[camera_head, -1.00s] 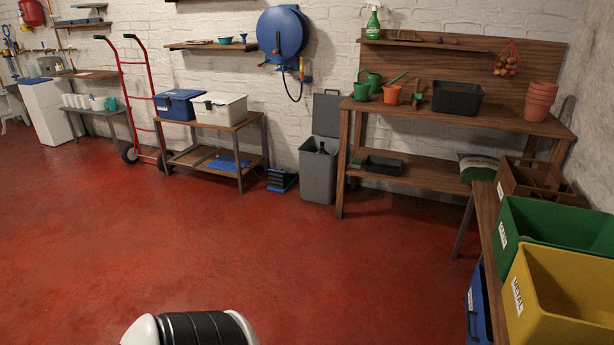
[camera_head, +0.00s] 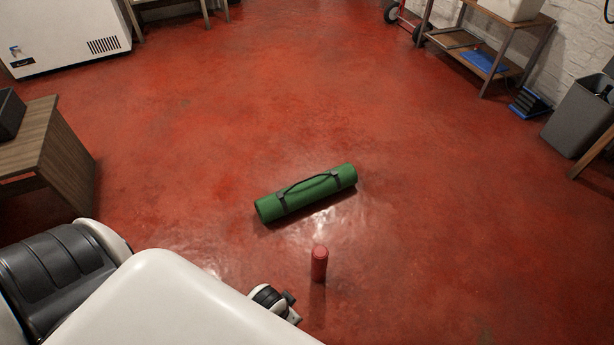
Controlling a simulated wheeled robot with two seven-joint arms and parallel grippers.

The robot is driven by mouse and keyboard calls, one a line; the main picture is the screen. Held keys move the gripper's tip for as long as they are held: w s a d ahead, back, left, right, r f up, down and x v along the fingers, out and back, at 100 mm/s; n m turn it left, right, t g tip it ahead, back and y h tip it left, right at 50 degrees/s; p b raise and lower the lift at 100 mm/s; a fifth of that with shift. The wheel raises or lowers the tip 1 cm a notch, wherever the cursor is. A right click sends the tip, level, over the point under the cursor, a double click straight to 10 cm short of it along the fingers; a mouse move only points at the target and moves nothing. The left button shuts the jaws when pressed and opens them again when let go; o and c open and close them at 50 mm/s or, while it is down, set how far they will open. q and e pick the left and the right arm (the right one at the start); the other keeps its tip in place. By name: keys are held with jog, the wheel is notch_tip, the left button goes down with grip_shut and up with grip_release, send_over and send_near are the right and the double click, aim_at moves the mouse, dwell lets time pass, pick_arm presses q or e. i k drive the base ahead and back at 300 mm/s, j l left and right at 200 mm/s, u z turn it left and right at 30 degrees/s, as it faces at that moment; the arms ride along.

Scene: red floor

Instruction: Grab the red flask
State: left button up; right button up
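The red flask (camera_head: 319,264) stands upright on the red floor, just below the middle of the head view. Part of one of my arms shows at the lower left, with a dark and white end part (camera_head: 274,301) a little left of and below the flask. I cannot make out gripper fingers there, nor which arm it belongs to. Nothing is seen touching the flask.
A rolled green mat (camera_head: 306,194) with a dark carry strap lies on the floor just beyond the flask. A wooden table (camera_head: 62,150) stands at the left, a white chest (camera_head: 70,35) behind it. A grey bin (camera_head: 578,118) is at the right. The floor around is mostly clear.

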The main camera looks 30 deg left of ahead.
aim_at(317, 272)
jog(key=k+u, duration=0.1)
jog(key=u, duration=0.7)
